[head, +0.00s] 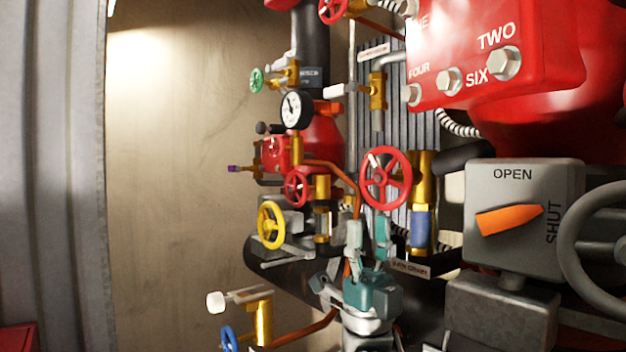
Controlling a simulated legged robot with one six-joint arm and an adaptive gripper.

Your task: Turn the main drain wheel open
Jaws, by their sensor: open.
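A red spoked handwheel (386,180) sits on a brass valve (423,190) near the middle of the head view. A small label plate (411,268) below that valve appears to read "MAIN DRAIN", though the print is hard to make out. My gripper (368,236) points up just below the red wheel, with its two fingers apart and nothing seen between them. The fingertips look close under the wheel's lower rim; whether they touch it I cannot tell. The wheel's rim and spokes show almost entirely.
A smaller red wheel (297,187), a yellow wheel (271,225) and a pressure gauge (294,110) crowd the left. Copper tubing (345,175) runs close by. A grey OPEN/SHUT box (520,215) with an orange pointer stands right. Bare wall (180,200) is far left.

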